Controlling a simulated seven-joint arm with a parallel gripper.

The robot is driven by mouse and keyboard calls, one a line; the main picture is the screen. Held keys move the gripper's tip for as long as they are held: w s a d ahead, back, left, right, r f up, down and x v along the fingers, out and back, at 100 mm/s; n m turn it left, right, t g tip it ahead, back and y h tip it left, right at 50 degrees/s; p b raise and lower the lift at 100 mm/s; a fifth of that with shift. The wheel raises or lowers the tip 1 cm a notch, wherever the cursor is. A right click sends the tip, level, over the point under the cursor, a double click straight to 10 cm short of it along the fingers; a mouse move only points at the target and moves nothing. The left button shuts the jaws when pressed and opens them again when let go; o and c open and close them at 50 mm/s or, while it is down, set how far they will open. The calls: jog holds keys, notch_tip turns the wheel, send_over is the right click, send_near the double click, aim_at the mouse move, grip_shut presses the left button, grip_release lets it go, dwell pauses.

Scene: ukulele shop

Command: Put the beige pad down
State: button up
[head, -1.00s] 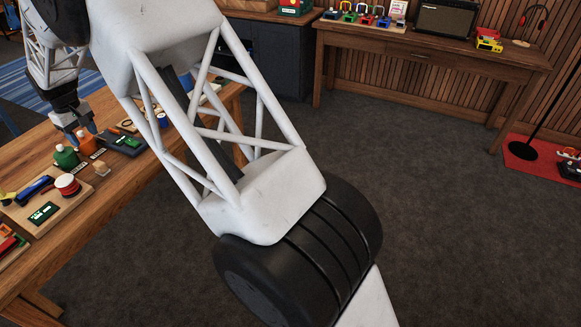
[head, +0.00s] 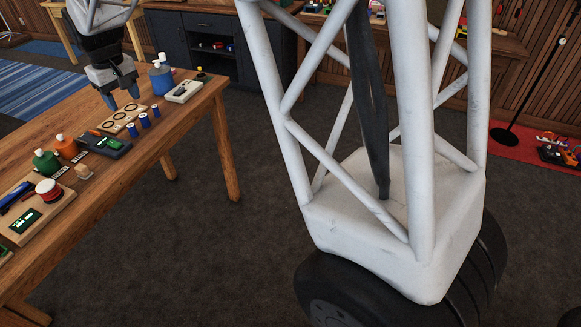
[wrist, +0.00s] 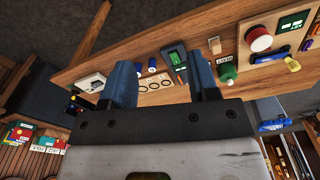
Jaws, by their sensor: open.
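A small beige piece (head: 83,171), the only thing I see that could be the beige pad, rests on the wooden workbench (head: 120,180), in front of the dark device. It also shows in the wrist view (wrist: 215,45), beyond the tip of the right finger and apart from it. My gripper (head: 122,98) is over the far part of the bench, near the board with black rings. In the wrist view my gripper (wrist: 162,78) has its two blue fingers spread, with nothing held between them.
Near the beige piece stand a green bottle (head: 45,163), an orange bottle (head: 66,147) and the dark device (head: 106,144). A ring board (head: 122,118), several blue cylinders, a blue bottle (head: 161,78) and a pale meter (head: 183,91) lie farther along. The bench's right front strip is clear.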

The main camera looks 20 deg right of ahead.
jog(key=s+d+r+m+t, duration=0.1)
jog(key=s+d+r+m, duration=0.15)
jog(key=s+d, duration=0.7)
jog(key=s+d+r+m, duration=0.1)
jog(key=s+d+r, duration=0.2)
jog(key=s+d, duration=0.65)
jog(key=s+d+f+m, duration=0.1)
jog(key=s+d+f, duration=0.1)
jog(key=s, duration=0.5)
jog(key=s+d+f+m, duration=0.1)
jog(key=s+d, duration=0.3)
jog(key=s, duration=0.4)
jog(key=s+d+f+m, duration=0.1)
jog(key=s+d+f, duration=0.2)
jog(key=s, duration=0.4)
jog(key=shift+s+d+t, duration=0.2)
jog(key=shift+d+t, duration=0.2)
jog(key=shift+d, duration=0.1)
jog(key=shift+f, duration=0.1)
jog(key=shift+o, duration=0.5)
